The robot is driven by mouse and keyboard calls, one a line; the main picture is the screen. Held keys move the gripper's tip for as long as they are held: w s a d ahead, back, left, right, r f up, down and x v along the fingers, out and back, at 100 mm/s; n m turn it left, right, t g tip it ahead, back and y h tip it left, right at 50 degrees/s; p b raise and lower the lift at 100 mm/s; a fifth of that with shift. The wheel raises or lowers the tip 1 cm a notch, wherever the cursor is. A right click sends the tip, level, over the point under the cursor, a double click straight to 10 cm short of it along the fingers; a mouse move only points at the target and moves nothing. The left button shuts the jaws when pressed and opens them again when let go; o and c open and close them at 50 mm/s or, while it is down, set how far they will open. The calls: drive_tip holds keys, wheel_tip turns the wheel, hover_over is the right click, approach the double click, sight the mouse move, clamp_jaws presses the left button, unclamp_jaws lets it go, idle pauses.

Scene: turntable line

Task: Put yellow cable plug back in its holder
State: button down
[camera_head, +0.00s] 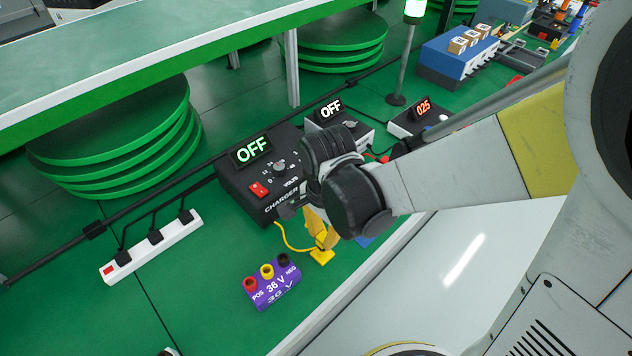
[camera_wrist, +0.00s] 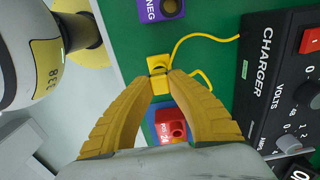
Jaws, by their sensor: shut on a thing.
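My gripper (camera_wrist: 158,78) has its yellow fingers closed on the yellow cable plug (camera_wrist: 158,86), just above the green bench. A yellow cable (camera_wrist: 185,42) runs from the plug area to the black charger (camera_head: 262,182). A small yellow block, seemingly the holder (camera_wrist: 160,62), sits right at the fingertips; the yellow holder also shows below my gripper in the head view (camera_head: 322,257). Plug and holder overlap in colour, so I cannot tell whether the plug is seated in it or just beside it.
A purple 36 V block (camera_head: 272,288) with red, yellow and black sockets stands at the left of the holder. A red block on a blue base (camera_wrist: 170,124) lies between my fingers in the wrist view. The charger display (camera_head: 251,150) reads OFF. A white power strip (camera_head: 150,247) lies farther left.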

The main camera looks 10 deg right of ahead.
drive_tip(key=shift+f+b, duration=0.9)
drive_tip(key=shift+f, duration=0.05)
idle(1.1)
drive_tip(key=c, duration=1.3)
unclamp_jaws()
drive_tip(key=shift+c, duration=0.2)
drive_tip(key=shift+r, duration=0.15)
drive_tip(key=shift+r+p, duration=3.2)
drive_tip(key=shift+r, duration=0.45)
drive_tip(key=s+d+r+n+t, duration=0.2)
drive_tip(key=d+r+n+t, duration=0.5)
drive_tip(key=d+r+n, duration=0.3)
wheel_tip(320, 180, up, 4)
drive_tip(key=shift+d+r+n, duration=0.1)
drive_tip(key=shift+d+n, duration=0.3)
drive_tip(key=shift+d, duration=0.7)
